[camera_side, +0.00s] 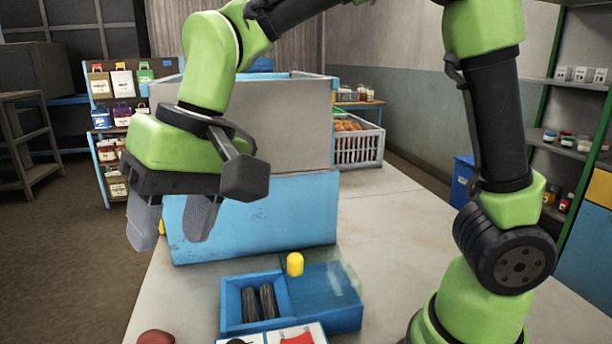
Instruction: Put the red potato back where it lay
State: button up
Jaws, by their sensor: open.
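The red potato (156,337) lies on the table at the bottom edge of the picture, left of the middle. Only its upper part is in view. My gripper (171,238) is at the left, above the potato in the picture, with its two grey fingers spread apart and pointing down. Nothing shows between the fingers. The gripper is well apart from the potato.
A blue box (226,309) holds dark rods (259,303) in its left compartment; its right side has a clear cover. A yellow peg (295,264) stands behind it. Picture cards (272,338) lie in front. A large blue-grey bin (290,215) stands behind.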

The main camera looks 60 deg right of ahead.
jog(key=s+d+r+m+t+h, duration=0.1)
jog(key=s+d+t, duration=0.4)
jog(key=s+d, duration=0.8)
notch_tip(320, 180, up, 2)
jog(key=shift+s+d+r+m+h, duration=0.15)
jog(key=shift+d+m+h, duration=0.25)
jog(key=shift+d+m, duration=0.15)
